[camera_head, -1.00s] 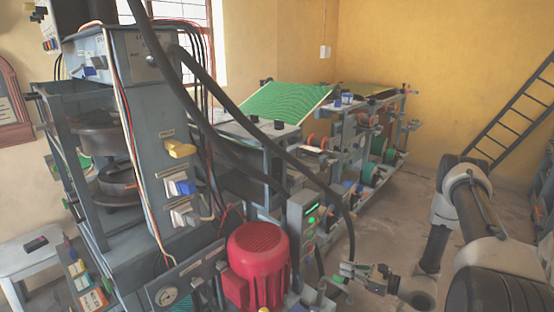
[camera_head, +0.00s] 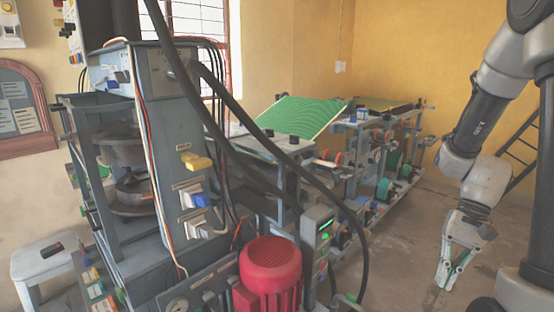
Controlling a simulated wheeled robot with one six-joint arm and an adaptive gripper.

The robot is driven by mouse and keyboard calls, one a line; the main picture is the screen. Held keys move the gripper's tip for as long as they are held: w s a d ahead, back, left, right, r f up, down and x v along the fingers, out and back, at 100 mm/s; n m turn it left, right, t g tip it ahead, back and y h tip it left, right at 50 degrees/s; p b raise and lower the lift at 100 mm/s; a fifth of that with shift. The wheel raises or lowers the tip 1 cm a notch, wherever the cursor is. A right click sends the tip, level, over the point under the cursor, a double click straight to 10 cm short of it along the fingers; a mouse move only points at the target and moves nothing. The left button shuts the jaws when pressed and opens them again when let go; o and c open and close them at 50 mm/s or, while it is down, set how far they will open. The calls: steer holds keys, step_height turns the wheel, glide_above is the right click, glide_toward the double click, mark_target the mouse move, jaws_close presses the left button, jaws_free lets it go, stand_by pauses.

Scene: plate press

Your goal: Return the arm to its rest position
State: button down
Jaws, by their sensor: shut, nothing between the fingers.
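My arm stands at the right side of the head view, raised and bent, with its forearm slanting down to the wrist. My gripper (camera_head: 443,284) hangs below the wrist, pointing down over the bare floor, its fingers together with nothing between them. It is clear of the machines, to the right of the red motor (camera_head: 271,268) and the long bench.
The grey press (camera_head: 165,150) with yellow, blue and white levers fills the left. A bench with a green sheet (camera_head: 303,116) runs toward the back. Black hoses hang in front. A white stool (camera_head: 42,262) is far left; a ladder (camera_head: 521,150) leans at the right wall.

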steer(key=s+r+n+t+h, duration=0.2)
steer(key=r+n+t, duration=0.1)
steer(key=r, duration=0.6)
steer(key=s+r+n+t+h, duration=0.2)
steer(key=r+t, duration=0.3)
steer(key=r, duration=0.4)
steer(key=shift+s+r+n+h, duration=0.25)
steer(key=shift+r+n+h, duration=0.15)
steer(key=shift+n, duration=0.1)
steer(key=shift+a, duration=0.1)
